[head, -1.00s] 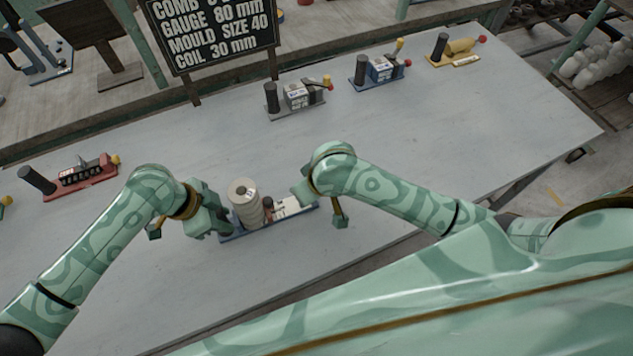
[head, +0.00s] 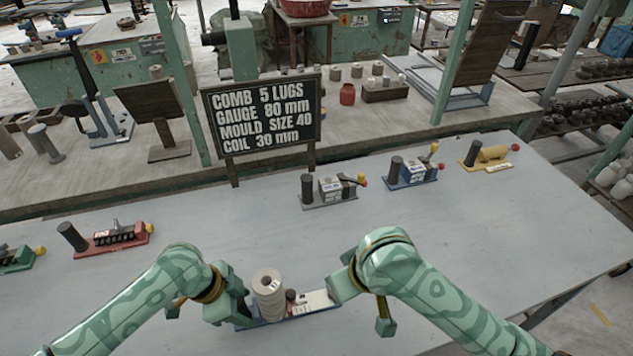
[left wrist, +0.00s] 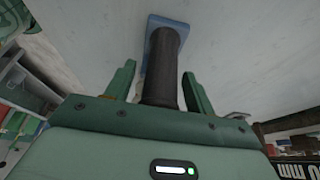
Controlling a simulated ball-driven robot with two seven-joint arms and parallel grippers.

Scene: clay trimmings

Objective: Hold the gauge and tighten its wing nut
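The gauge stands near the table's front edge in the head view: a long blue base (head: 274,322) with a beige ribbed cylinder (head: 268,292), a small dark knob (head: 291,295) and a pale marked plate (head: 316,300). I cannot make out a wing nut. My left gripper (head: 240,309) is at the base's left end. In the left wrist view, its open fingers (left wrist: 160,88) stand either side of a dark upright handle (left wrist: 162,65) on the blue base (left wrist: 152,28), with a gap showing. My right gripper (head: 345,284) is by the gauge's right end; its fingers are not clear.
A red device (head: 112,240) stands on the left of the table, with grey (head: 330,193), blue (head: 412,172) and yellow (head: 490,157) ones toward the back right. A lettered board (head: 263,120) stands behind. The table (head: 220,225) between is clear.

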